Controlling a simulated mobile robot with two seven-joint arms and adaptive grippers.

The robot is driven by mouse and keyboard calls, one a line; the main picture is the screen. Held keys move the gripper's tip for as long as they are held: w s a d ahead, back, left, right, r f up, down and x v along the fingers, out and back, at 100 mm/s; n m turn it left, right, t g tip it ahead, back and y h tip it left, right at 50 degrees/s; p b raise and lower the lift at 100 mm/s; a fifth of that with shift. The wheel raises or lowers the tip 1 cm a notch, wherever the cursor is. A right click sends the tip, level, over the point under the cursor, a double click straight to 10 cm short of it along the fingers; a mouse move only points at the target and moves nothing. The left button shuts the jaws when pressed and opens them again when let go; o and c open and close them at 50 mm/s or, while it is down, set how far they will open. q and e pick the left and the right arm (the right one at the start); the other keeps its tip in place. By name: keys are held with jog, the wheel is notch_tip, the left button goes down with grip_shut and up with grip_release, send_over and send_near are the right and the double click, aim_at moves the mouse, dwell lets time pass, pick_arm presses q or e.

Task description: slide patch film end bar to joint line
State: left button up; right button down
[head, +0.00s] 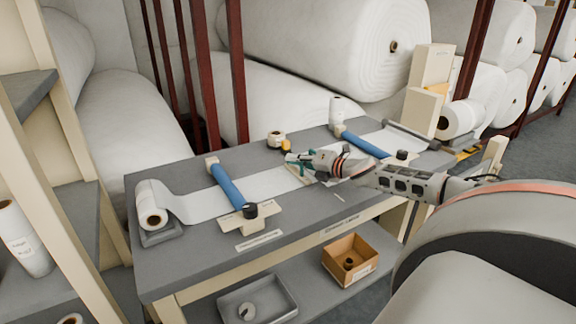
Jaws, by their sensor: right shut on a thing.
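My right gripper (297,160) reaches in from the right over the middle of the grey bench (180,262). It is shut on what appears to be the patch film end bar (299,174), a thin pale bar mostly hidden by the fingers. White film (198,206) runs from a roll (151,213) at the left, under a blue bar (228,187), towards the gripper. A second white film (386,138) lies at the right beyond another blue bar (365,144). The joint line cannot be made out under my gripper and arm. My left gripper is out of view.
A tape roll (276,139) and a small upright white roll (336,110) stand at the bench's back. A cardboard box (350,259) and a grey tray (258,300) sit on the lower shelf. Large wadding rolls (330,40) and dark red posts stand behind.

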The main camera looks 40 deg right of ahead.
jog(key=shift+d+r, duration=0.15)
jog(key=shift+d, duration=0.15)
jog(key=c, duration=2.4)
grip_release()
jog(key=shift+s+d, duration=0.1)
jog(key=shift+s, duration=0.15)
jog(key=shift+v, duration=5.85)
